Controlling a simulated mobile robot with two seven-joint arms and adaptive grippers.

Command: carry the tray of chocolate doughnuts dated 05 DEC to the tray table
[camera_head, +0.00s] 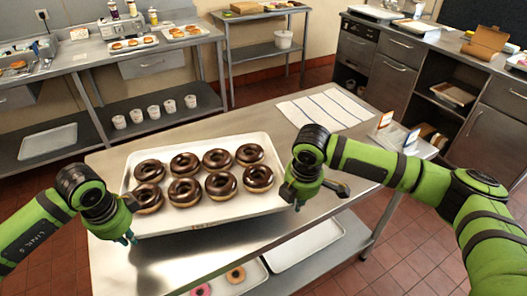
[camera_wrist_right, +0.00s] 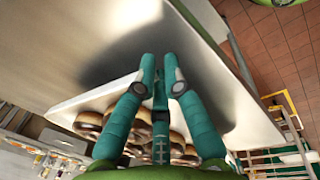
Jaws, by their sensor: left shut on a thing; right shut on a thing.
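A pale metal tray (camera_head: 225,213) of several chocolate-glazed doughnuts (camera_head: 220,184) is over the steel table in the middle of the head view. My left gripper (camera_head: 130,236) is shut on the tray at its left end. My right gripper (camera_head: 298,204) is shut on the tray at its right end. In the right wrist view, the right fingers (camera_wrist_right: 158,75) are close together at the tray (camera_wrist_right: 222,98), with doughnuts (camera_wrist_right: 115,122) behind them. I cannot read a date on this tray. Whether its underside touches the table is unclear.
The steel table (camera_head: 150,262) has a striped cloth (camera_head: 325,110) at the back and small cards (camera_head: 385,120) at the right. Trays lie on its lower shelf. A back-left counter holds doughnut trays (camera_head: 133,45). A small steel table (camera_head: 262,48) stands at the back.

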